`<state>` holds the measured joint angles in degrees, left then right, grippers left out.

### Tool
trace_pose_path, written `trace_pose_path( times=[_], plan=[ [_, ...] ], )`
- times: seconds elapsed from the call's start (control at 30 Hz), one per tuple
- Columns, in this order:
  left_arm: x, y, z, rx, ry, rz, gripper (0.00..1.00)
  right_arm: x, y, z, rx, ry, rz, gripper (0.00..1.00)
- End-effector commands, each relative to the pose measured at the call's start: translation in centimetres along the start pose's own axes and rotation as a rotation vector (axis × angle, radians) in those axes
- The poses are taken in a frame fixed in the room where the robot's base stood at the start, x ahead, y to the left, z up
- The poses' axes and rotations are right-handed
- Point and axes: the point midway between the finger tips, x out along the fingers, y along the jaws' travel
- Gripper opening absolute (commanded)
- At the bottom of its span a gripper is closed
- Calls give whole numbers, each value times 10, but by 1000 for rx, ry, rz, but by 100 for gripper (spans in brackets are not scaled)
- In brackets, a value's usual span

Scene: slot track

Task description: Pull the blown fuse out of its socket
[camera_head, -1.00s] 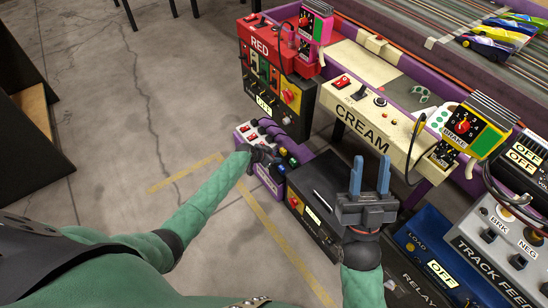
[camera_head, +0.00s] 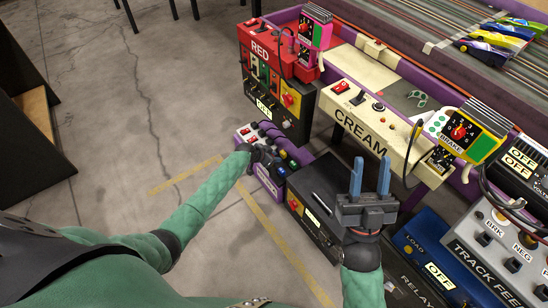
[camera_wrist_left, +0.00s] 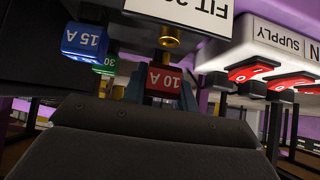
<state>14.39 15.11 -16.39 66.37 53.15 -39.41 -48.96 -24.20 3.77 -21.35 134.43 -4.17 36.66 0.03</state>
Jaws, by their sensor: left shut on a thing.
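My left gripper (camera_head: 268,158) is at the purple-sided fuse box (camera_head: 266,182) in the head view. In the left wrist view its blue fingers (camera_wrist_left: 162,92) are shut on a red fuse marked 10 A (camera_wrist_left: 167,80). A brass-coloured round part (camera_wrist_left: 169,38) shows just above that fuse. I cannot tell whether the fuse is seated in a socket. A blue 15 A fuse (camera_wrist_left: 86,42) and a green fuse (camera_wrist_left: 105,65) are to its left in that view. My right gripper (camera_head: 370,176) is open and empty, fingers upward, over the black case.
A white supply panel with red switches (camera_wrist_left: 252,69) is close to the right in the wrist view. The black case (camera_head: 322,198), the CREAM console (camera_head: 365,130) and the RED box (camera_head: 270,52) stand nearby. Bare floor (camera_head: 130,140) lies to the left.

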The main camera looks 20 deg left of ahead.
Motion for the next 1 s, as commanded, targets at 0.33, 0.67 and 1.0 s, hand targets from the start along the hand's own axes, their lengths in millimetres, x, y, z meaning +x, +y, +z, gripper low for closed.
trace_pose_path(
  times=[0.33,0.67,1.0],
  plan=[
    [-6,0,-7,0,0,0,1,6,0,-4,0,0,0,36],
    [-12,0,-12,0,-1,0,1,10,0,-6,0,0,0,36],
    [-13,0,-14,0,0,0,1,11,0,-7,0,0,0,36]
  ],
)
